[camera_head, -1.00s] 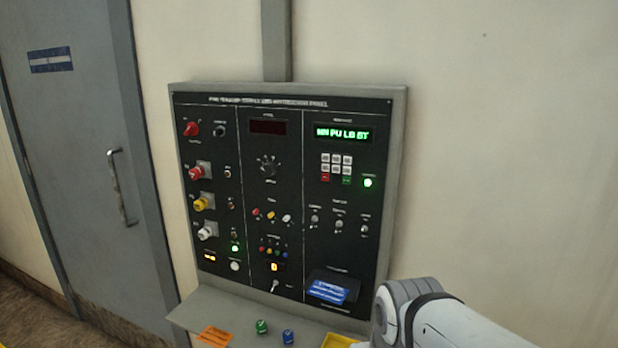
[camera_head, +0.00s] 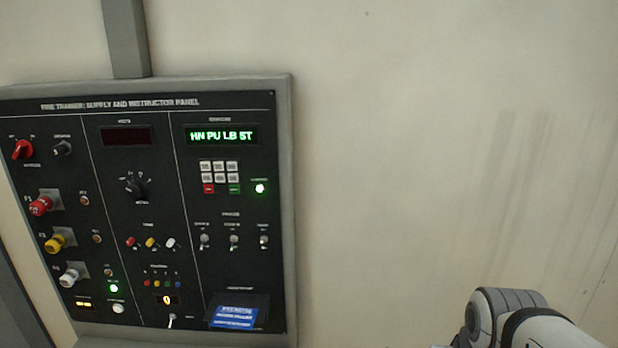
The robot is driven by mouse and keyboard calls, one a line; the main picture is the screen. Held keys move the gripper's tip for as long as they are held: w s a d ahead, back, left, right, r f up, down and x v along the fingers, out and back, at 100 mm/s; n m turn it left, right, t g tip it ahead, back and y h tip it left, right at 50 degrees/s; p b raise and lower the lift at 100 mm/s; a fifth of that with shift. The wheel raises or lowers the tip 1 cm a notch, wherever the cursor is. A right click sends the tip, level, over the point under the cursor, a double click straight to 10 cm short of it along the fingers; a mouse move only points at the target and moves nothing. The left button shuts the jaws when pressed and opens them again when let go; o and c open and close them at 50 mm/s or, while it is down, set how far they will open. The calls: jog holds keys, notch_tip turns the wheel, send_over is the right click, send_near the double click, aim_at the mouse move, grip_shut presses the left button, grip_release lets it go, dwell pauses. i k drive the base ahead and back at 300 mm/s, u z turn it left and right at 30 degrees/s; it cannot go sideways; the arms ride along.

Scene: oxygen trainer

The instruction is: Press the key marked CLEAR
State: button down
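The keypad (camera_head: 220,171) is on the right-hand section of the black panel, below a green-lit display (camera_head: 221,135) that seems to read "HN PU LB ST". It has several white keys, with a red key (camera_head: 208,188) at its lower left and a green key (camera_head: 234,188) at its lower right. The lettering on the keys is too small to read, so I cannot tell which one is marked CLEAR. Part of my arm shows at the lower right, well apart from the panel. My gripper is out of view.
The panel (camera_head: 150,215) fills the left half, with switches, coloured knobs and a dial (camera_head: 135,187). A blue card (camera_head: 234,317) sits in a holder at its lower right. A grey conduit (camera_head: 127,40) rises above it. Bare wall (camera_head: 420,150) lies to the right.

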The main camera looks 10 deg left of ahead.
aim_at(209, 188)
jog(key=z, duration=0.8)
jog(key=k, duration=1.55)
jog(key=u, duration=0.55)
jog(key=i, duration=1.05)
jog(key=u, duration=0.1)
